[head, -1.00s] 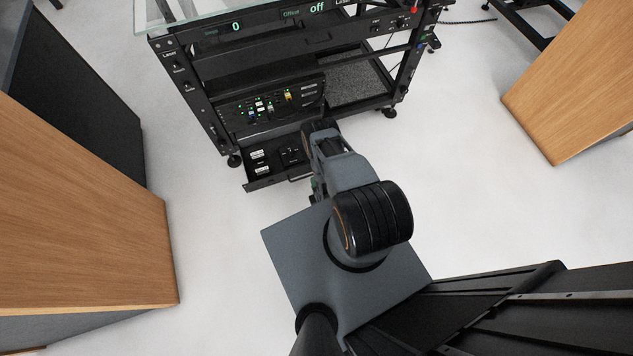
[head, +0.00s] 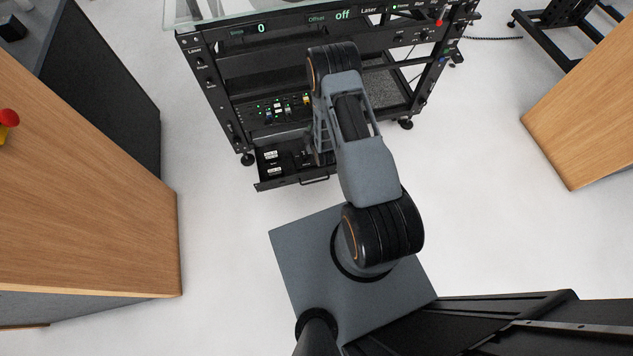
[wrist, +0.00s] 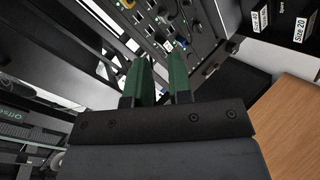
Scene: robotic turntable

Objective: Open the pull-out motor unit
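The black panel unit with lit switches and knobs (head: 272,112) sits in the lower part of the rack, partly hidden by my arm; I take it for the motor unit. It looks flush with the rack in the head view. Its panel (wrist: 185,30) also shows at the top of the wrist view. My gripper's two green fingers (wrist: 163,62) are apart, with nothing visible between them, pointing at this panel. I cannot tell whether they touch it. In the head view my arm hides the gripper.
Below the panel, a shallow black drawer (head: 272,172) with white labels stands pulled out. Its labelled compartments (wrist: 280,22) show in the wrist view. Wooden cabinets stand at left (head: 90,210) and right (head: 590,110).

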